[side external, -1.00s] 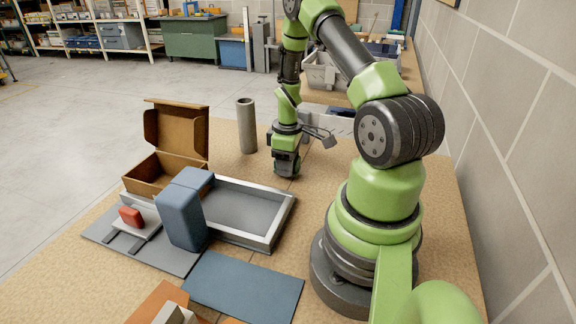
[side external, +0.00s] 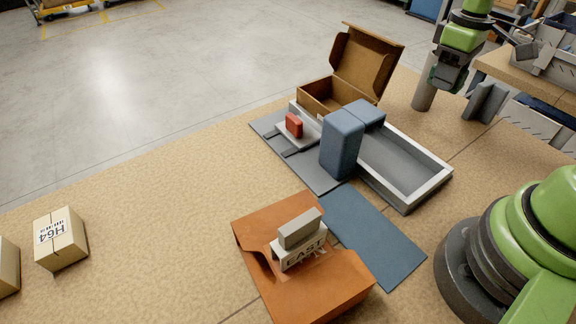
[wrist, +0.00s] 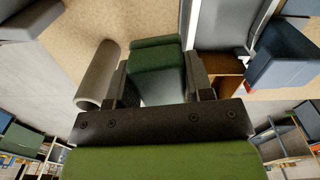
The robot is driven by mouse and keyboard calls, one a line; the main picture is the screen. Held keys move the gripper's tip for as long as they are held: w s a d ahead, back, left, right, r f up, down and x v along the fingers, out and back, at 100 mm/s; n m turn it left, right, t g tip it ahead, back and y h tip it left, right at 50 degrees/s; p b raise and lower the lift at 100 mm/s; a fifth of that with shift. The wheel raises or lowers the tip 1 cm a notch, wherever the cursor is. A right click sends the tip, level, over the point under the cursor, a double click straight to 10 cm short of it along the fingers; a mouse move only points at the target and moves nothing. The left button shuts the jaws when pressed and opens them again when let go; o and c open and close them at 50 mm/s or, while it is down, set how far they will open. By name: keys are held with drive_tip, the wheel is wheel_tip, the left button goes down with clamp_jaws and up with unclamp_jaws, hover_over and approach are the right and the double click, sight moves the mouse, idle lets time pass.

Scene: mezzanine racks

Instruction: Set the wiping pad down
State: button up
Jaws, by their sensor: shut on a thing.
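My gripper (side external: 447,78) is at the upper right of the side view, above the wooden tabletop. In the wrist view my gripper (wrist: 160,88) is shut on a dark green block-like thing (wrist: 158,55), which I take to be the wiping pad. Its far part shows between the two dark fingers. In the side view the pad is too small and dark to make out clearly. Whether it touches the table cannot be told. A blue mat (side external: 375,240) lies flat and bare on the table.
A grey cylinder (side external: 423,95) stands close to my gripper. An open cardboard box (side external: 367,65), a grey tray (side external: 432,182) and an upright blue block (side external: 341,145) are grouped nearby. Table at left is largely clear.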

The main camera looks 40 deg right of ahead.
drive_tip(key=w+a+r+n, duration=0.1)
drive_tip(key=w+a+r, duration=0.2)
drive_tip(key=a+r, duration=0.3)
drive_tip(key=w+a+r, duration=0.3)
drive_tip(key=a, duration=0.5)
drive_tip(key=m, duration=0.3)
hover_over(262, 174)
wheel_tip(262, 174, down, 19)
drive_tip(key=shift+r, duration=0.15)
drive_tip(key=shift+f, duration=2.3)
drive_tip(key=shift+f, duration=0.1)
drive_tip(key=o, duration=0.9)
